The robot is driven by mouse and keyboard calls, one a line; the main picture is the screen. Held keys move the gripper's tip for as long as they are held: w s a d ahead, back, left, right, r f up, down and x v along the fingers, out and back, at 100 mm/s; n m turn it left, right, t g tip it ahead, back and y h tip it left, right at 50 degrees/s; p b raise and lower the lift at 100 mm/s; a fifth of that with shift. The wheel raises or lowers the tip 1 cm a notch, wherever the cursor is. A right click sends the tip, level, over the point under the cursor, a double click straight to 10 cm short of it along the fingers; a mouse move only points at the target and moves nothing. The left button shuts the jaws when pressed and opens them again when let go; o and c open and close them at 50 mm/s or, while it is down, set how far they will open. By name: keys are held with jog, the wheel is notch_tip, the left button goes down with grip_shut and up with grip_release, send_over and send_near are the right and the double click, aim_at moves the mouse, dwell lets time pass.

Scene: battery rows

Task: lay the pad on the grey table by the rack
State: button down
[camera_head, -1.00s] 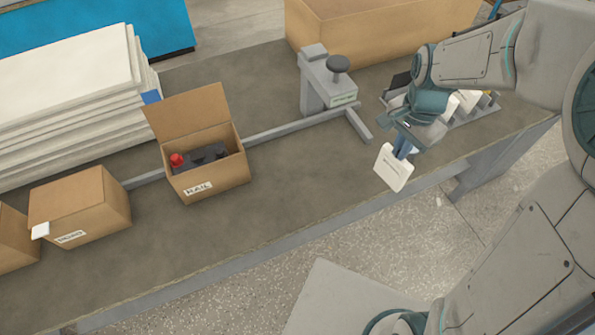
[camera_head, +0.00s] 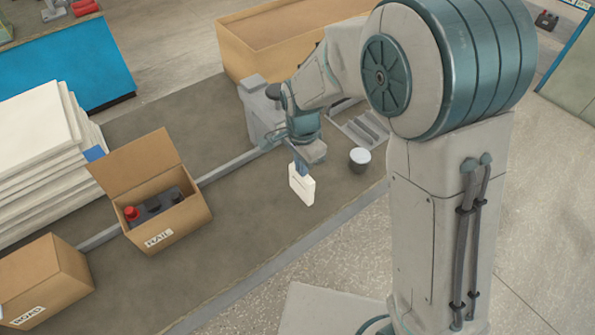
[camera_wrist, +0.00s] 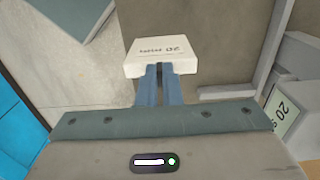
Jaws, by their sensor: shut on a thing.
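My gripper (camera_head: 301,169) is shut on a white pad (camera_head: 301,187). The pad hangs tilted below the fingers, over the front part of the grey table (camera_head: 235,205); I cannot tell its exact height. In the wrist view the pad (camera_wrist: 160,58) shows dark print upside down, between the blue fingertips (camera_wrist: 159,78). The grey rack (camera_head: 368,130), with slots, stands on the table to the right of the gripper and is partly hidden by my arm.
A grey press-like device (camera_head: 262,105) stands behind my gripper. A small dark tub with a pale top (camera_head: 359,160) stands in front of the rack. An open carton (camera_head: 165,220) holds a dark red-capped battery. Another carton (camera_head: 45,285) is shut. Bare table lies between carton and pad.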

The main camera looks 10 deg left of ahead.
jog(key=shift+w+a+f, duration=0.3)
jog(key=shift+a+f, duration=0.05)
jog(key=shift+a, duration=0.15)
jog(key=shift+f+p, duration=0.35)
jog(key=shift+f, duration=1.75)
jog(key=shift+f, duration=0.15)
jog(key=c, duration=1.6)
grip_release()
jog(key=shift+r, duration=0.2)
notch_tip(320, 180, up, 12)
jog(key=shift+b, duration=0.35)
